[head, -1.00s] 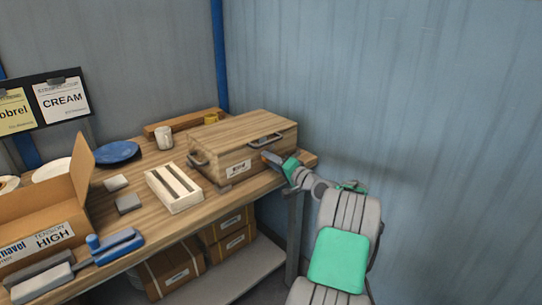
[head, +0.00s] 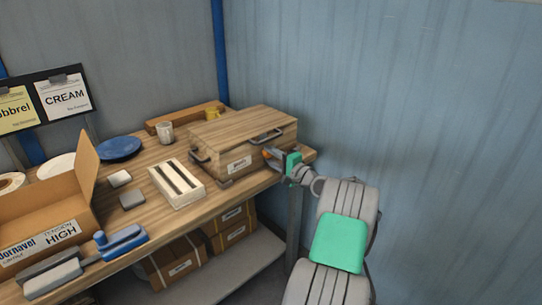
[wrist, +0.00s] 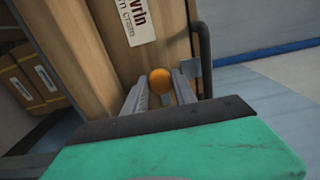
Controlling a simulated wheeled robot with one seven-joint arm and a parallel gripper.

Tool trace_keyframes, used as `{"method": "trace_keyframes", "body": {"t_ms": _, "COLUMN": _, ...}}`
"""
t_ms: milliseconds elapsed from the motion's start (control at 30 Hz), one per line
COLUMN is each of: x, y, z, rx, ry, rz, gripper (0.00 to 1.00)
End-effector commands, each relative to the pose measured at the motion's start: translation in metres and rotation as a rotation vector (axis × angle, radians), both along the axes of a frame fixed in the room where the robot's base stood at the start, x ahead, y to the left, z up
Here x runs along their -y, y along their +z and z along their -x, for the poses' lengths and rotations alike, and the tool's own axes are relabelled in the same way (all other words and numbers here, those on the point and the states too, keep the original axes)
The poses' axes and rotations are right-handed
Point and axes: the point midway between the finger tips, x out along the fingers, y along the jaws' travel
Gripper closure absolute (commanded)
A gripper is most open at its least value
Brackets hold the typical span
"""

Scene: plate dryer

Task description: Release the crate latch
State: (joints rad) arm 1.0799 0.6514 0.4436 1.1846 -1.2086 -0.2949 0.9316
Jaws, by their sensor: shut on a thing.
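The wooden crate (head: 215,143) with a lid, a label and dark handles sits shut on the right end of the workbench. In the wrist view its front face (wrist: 85,40) fills the upper left. An orange ball-shaped latch knob (wrist: 159,80) stands at that face, close to a grey metal plate. It also shows as a small orange spot in the head view (head: 267,152). My gripper (wrist: 160,88) has its two grey fingers on either side of the knob, shut on it. The finger contact itself is partly hidden.
A dark handle (wrist: 204,50) rises just right of my fingers. On the workbench stand a slotted white block (head: 176,184), a mug (head: 166,132), a blue plate (head: 119,149) and an open cardboard box (head: 85,178). A blue-grey wall lies to the right.

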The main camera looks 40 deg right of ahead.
Motion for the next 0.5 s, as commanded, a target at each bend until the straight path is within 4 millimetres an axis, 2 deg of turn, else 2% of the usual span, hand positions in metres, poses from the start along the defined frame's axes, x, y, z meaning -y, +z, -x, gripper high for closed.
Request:
{"method": "trace_keyframes", "body": {"t_ms": 267, "x": -0.0001, "y": -0.0006, "z": 0.0001, "rx": 0.000, "ry": 0.000, "rz": -0.002, "gripper": 1.00}}
{"method": "trace_keyframes", "body": {"t_ms": 300, "x": -0.0001, "y": -0.0006, "z": 0.0001, "rx": 0.000, "ry": 0.000, "rz": -0.002, "gripper": 0.65}}
{"method": "trace_keyframes", "body": {"t_ms": 500, "x": -0.0002, "y": -0.0004, "z": 0.0000, "rx": 0.000, "ry": 0.000, "rz": -0.001, "gripper": 0.48}}
